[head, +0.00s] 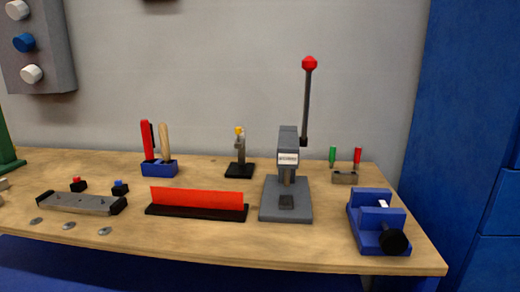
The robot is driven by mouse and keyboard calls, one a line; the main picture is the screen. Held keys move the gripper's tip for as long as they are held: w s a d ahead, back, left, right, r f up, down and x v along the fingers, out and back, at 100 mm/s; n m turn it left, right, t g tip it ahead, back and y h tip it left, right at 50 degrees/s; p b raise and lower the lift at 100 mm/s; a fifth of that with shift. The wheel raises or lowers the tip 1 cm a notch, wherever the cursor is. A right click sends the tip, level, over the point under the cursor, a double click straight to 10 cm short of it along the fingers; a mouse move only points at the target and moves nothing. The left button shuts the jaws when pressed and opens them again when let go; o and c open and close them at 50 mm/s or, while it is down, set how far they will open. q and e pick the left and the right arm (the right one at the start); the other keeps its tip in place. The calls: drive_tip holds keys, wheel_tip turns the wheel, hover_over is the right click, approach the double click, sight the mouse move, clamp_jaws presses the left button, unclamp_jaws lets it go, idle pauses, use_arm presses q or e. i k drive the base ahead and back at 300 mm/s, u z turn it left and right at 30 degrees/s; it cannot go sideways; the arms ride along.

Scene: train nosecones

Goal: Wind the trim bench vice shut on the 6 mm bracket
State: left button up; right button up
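The blue bench vice (378,238) stands at the right end of the wooden bench, near its front edge. Its round black handle (394,241) faces the front. A small pale piece (383,204) shows between the two blue jaws. It may be the bracket, but it is too small to tell, and I cannot tell whether both jaws touch it. Neither of my grippers is in view.
A grey lever press (286,203) with a red-topped lever stands left of the vice on the bench (330,245). A small block with green and red handles (345,177) sits behind the vice. A red strip on a black base (197,203) lies farther left. Blue panels (470,130) stand at right.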

sight(393, 242)
drive_tip(key=k, duration=0.6)
drive_tip(key=z, duration=0.6)
drive_tip(key=i, duration=1.05)
drive_tip(key=z, duration=0.1)
